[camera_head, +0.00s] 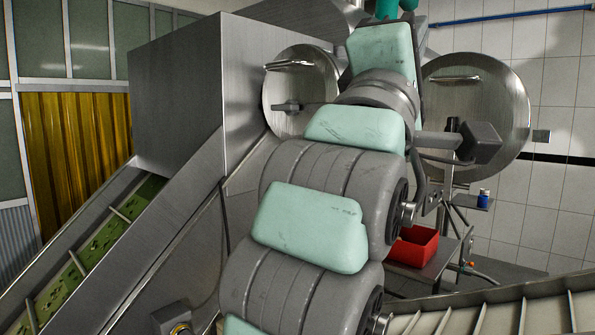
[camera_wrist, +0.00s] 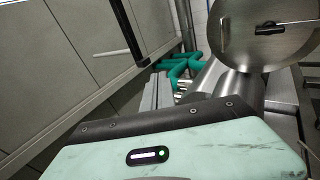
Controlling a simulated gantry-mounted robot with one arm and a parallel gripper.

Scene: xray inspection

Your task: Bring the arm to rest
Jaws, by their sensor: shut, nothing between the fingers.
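My arm rises through the middle of the head view, its grey joints and mint covers filling much of the centre. In the wrist view, the mint wrist housing with a small lit panel fills the bottom. In the head view only teal pieces show at the arm's upper end, cut by the top edge, so the fingertips are not clear there.
A steel machine housing (camera_head: 178,90) stands left, with a sloping green conveyor (camera_head: 88,255). Round steel doors (camera_head: 300,92) and (camera_head: 480,105) flank my arm; one door also shows in the wrist view (camera_wrist: 265,38). A red bin (camera_head: 416,246) sits right. A railed conveyor (camera_head: 500,318) crosses lower right.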

